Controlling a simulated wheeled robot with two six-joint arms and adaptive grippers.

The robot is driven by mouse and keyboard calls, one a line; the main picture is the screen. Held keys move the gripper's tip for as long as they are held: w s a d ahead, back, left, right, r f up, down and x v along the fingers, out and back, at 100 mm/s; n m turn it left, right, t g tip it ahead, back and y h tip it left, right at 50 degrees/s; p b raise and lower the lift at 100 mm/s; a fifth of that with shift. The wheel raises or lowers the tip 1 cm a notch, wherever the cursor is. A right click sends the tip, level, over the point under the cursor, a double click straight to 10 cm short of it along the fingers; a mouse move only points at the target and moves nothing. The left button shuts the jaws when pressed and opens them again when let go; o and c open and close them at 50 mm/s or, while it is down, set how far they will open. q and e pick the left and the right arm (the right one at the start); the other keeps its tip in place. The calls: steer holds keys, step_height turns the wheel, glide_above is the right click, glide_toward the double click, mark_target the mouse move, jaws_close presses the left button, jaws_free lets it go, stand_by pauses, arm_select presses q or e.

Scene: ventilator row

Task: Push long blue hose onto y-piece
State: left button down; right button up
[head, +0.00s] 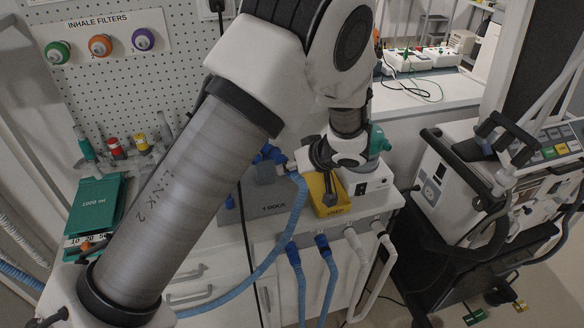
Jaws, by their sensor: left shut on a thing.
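The hose hangs from there in a curve down to the lower left, passing behind my arm. A dark blue piece, probably the y-piece (268,153), sits at the grey dock block (267,198), just left of the gripper. The hose end is close to it; whether they touch is too small to tell. My right gripper is not in view.
Two short blue hoses (327,262) and white hoses (358,255) hang at the counter front. A green 1000 ml bag (97,203) lies left. A pegboard (120,90) with filters stands behind. A ventilator cart (470,190) stands right. My arm covers much of the middle.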

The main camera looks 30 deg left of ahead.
arm_select(q)
steer(key=shift+w+a+b, duration=0.25)
steer(key=shift+a+b, duration=0.15)
steer(key=shift+a, duration=0.1)
steer(key=shift+w+a+b, duration=0.25)
steer(key=shift+a+b, duration=0.15)
steer(key=shift+a, duration=0.1)
stand_by(0.8)
steer(key=c, duration=0.7)
jaws_free()
steer(key=shift+c, duration=0.2)
steer(key=w+v, duration=0.1)
steer(key=v, duration=0.6)
steer(key=shift+s+d, duration=0.25)
steer(key=shift+s, duration=0.25)
